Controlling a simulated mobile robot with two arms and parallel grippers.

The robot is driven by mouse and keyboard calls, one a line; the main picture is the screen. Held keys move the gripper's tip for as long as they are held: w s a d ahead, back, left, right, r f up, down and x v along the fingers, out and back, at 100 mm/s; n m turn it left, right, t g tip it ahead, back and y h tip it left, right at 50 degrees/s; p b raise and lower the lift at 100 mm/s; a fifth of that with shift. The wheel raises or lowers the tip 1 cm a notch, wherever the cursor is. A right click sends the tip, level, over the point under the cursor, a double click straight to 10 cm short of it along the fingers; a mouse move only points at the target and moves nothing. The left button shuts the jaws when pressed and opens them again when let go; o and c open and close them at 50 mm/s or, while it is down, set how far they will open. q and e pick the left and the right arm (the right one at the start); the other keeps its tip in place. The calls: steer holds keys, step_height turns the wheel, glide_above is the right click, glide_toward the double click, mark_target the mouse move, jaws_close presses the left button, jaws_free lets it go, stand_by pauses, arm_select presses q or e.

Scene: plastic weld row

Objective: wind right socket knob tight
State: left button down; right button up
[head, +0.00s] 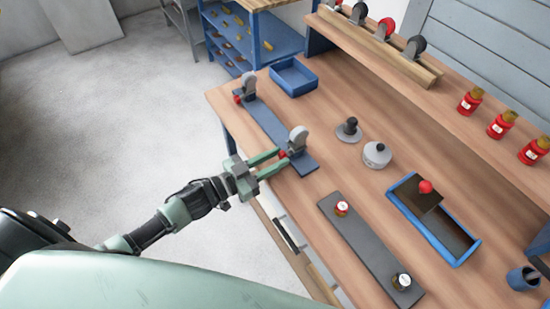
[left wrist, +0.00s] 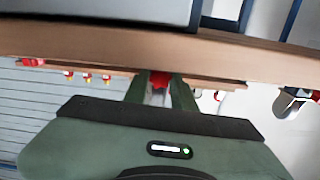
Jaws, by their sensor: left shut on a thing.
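A blue-grey base strip (head: 268,122) lies along the left edge of the workbench and carries two grey sockets. The right socket (head: 298,137) stands near the strip's near end, with its red knob (head: 282,154) on its left side. The left socket (head: 249,84) stands at the far end with its own red knob (head: 238,99). My left gripper (head: 281,159) reaches in from the left and is shut on the right socket's knob. In the left wrist view the red knob (left wrist: 159,78) shows between the fingers, mostly covered by them. My right gripper is not in view.
A dark plate (head: 365,243) with two small round parts lies on the near bench. A blue tray (head: 425,235) holds a brown block with a red knob. A grey round pot (head: 377,154) and a dark-knobbed piece (head: 349,129) stand mid-bench. A blue bin (head: 294,77) is at the back.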

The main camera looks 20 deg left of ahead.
arm_select(q)
steer(key=shift+m, duration=3.2)
steer(key=c, duration=1.1)
jaws_free()
steer(key=shift+c, duration=0.2)
steer(key=shift+s+f, duration=0.1)
steer(key=shift+f, duration=0.1)
